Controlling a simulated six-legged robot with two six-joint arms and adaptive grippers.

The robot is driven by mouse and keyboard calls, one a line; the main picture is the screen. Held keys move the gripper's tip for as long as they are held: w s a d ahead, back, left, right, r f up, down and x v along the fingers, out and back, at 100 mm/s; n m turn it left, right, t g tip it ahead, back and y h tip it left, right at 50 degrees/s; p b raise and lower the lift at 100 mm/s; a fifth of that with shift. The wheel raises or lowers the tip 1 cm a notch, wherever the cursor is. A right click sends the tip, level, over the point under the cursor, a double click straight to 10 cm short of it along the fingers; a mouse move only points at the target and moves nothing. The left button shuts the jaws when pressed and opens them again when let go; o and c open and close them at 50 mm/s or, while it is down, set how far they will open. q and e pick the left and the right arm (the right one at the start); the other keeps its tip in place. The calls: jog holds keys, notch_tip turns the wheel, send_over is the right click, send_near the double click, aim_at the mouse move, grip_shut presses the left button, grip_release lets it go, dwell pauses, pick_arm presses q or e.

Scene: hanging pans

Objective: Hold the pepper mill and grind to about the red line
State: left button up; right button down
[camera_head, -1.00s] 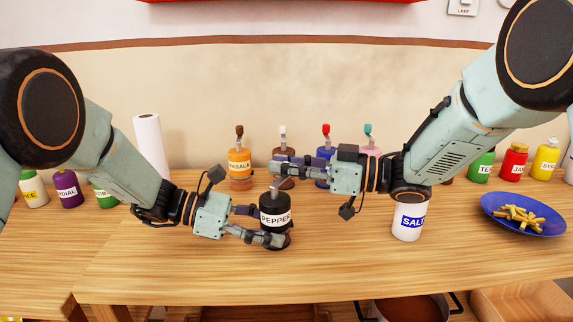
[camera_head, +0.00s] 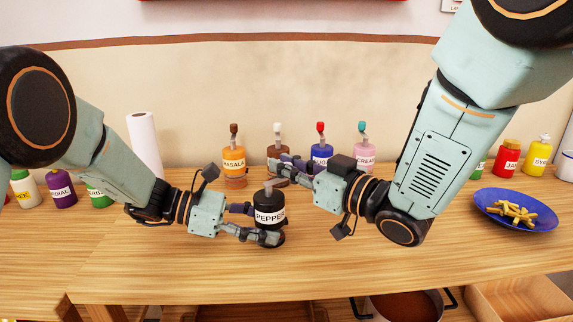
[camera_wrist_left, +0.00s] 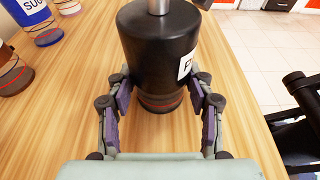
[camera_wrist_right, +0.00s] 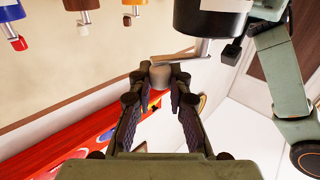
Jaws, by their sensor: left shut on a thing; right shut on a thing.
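The black pepper mill (camera_head: 270,215) stands upright on the table, its white PEPPER label facing me in the head view. My left gripper (camera_head: 262,225) is shut around its body; the left wrist view shows the mill (camera_wrist_left: 158,45) between both fingers, with a red ring (camera_wrist_left: 160,105) low on it. My right gripper (camera_head: 284,172) is at the crank on top of the mill. In the right wrist view its fingers are shut on the grey crank knob (camera_wrist_right: 160,75), and the silver crank arm (camera_wrist_right: 190,50) runs to the mill.
A blue plate of fries (camera_head: 490,196) is at the right. A pot (camera_head: 405,305) shows below the table's front edge. The table in front of the mill is clear.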

jog(key=shift+d+h, duration=0.1)
jog(key=shift+h, duration=0.2)
jog(key=c, duration=1.2)
grip_release()
jog(key=shift+s+d, duration=0.1)
jog(key=shift+s, duration=0.05)
jog(key=shift+v, duration=5.85)
jog(key=shift+f, duration=0.15)
